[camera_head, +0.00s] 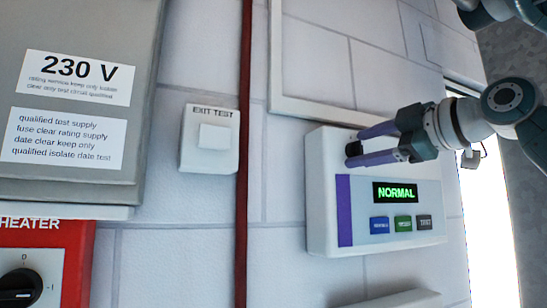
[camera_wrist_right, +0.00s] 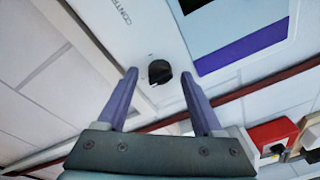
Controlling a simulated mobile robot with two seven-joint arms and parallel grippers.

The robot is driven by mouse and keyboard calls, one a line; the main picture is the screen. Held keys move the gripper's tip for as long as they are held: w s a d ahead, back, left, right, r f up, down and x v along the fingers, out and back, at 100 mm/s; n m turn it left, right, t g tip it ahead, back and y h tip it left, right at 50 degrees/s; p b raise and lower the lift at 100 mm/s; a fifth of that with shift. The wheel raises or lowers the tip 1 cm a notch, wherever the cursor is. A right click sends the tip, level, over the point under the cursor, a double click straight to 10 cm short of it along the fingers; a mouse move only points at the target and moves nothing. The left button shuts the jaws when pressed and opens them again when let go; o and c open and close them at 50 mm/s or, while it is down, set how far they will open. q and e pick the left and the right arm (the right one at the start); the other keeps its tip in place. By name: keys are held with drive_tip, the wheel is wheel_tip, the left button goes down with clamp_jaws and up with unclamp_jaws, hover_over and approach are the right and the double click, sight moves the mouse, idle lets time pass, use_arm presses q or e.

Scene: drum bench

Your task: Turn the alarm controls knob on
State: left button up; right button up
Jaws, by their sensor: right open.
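The alarm panel (camera_head: 322,215) is a white wall box with a purple stripe, a display reading NORMAL in green and three buttons. Its black knob (camera_head: 353,149) is near the top left of the panel, partly hidden by my fingers. In the right wrist view the knob (camera_wrist_right: 160,71) lies between and just beyond the fingertips, with lettering "CONTR" beside it. My right gripper (camera_head: 362,147) has purple fingers and is open, one finger on each side of the knob; I cannot tell whether they touch it. My left gripper is not in view.
A white EXIT TEST box (camera_head: 209,160) and a dark red vertical pipe (camera_head: 244,100) are left of the panel. A grey 230 V cabinet (camera_head: 150,30) and a red HEATER box (camera_head: 75,262) stand further left. White block wall lies between.

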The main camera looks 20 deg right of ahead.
drive_tip(key=shift+c, duration=0.4)
clamp_jaws()
